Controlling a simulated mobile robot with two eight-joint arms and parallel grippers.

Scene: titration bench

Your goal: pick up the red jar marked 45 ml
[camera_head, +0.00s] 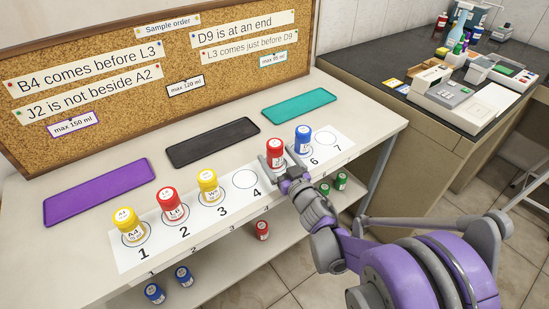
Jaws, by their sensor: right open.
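A red jar (275,149) stands upright at spot 5 of the numbered white strip (262,198). Another red jar (170,204), labelled L6, stands on spot 2. A third red jar (262,229) is on the lower shelf. The volume marks are too small to read surely. My right gripper (278,168) is low at spot 5, its open fingers at either side of the red jar there. The fingers partly hide the jar's lower part, and I cannot tell whether they touch it. My left gripper is not in view.
A blue jar (303,139) stands close on spot 6. Yellow jars stand on spot 1 (128,226) and spot 3 (208,186); spots 4 and 7 are empty. Purple (100,194), black (212,142) and teal (299,106) mats lie behind, below a cork board (110,104).

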